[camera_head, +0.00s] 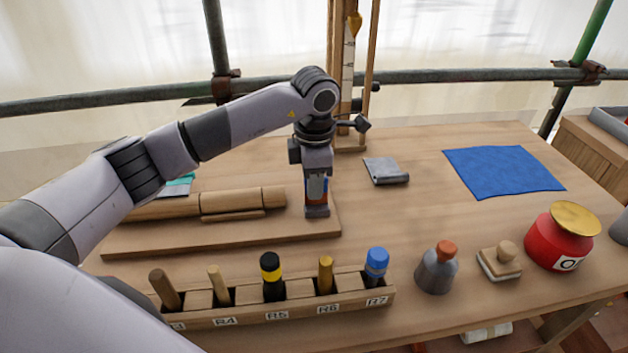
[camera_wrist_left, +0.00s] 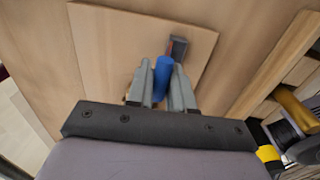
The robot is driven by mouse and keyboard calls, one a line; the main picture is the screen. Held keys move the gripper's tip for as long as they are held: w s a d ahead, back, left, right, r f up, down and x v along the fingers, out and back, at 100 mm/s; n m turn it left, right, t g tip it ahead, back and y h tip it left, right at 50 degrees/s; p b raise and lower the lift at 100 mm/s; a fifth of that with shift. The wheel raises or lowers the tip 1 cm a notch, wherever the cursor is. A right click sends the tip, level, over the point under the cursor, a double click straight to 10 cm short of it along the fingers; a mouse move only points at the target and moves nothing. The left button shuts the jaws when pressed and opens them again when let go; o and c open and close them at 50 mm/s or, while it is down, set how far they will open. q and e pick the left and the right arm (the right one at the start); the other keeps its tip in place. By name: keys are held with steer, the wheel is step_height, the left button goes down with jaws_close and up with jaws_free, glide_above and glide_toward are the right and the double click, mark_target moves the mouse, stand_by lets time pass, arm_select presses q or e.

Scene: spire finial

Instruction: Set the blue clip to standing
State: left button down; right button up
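My left gripper (camera_head: 316,196) points straight down over the right end of the wooden board (camera_head: 225,238). In the left wrist view, the gripper's fingers (camera_wrist_left: 164,82) close on both sides of a rounded blue piece, which looks like the blue clip (camera_wrist_left: 162,72). Only its rounded top shows between the fingers; the fingers hide the rest, so I cannot tell its full pose. A small dark grey block with a red mark (camera_wrist_left: 178,46) is just beyond the fingertips, on the board. My right gripper is in neither view.
A wooden rack (camera_head: 250,312) with several handled tools, one blue-capped (camera_head: 377,262), stands in front. A grey bottle (camera_head: 437,268), a wooden stamp-like block (camera_head: 500,260) and a red pot (camera_head: 560,238) stand right. A grey folded sheet (camera_head: 385,170) and blue cloth (camera_head: 503,168) lie behind.

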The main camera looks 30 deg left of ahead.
arm_select(q)
steer(key=shift+s+d+t+y+b, duration=0.3)
steer(key=shift+t+y+b, duration=0.25)
steer(key=shift+t, duration=0.15)
steer(key=c, duration=1.1)
jaws_free()
steer(key=shift+c, duration=0.2)
steer(key=a+v, duration=0.1)
steer(key=v, duration=0.6)
steer(key=shift+d, duration=0.5)
steer(key=shift+r, duration=0.1)
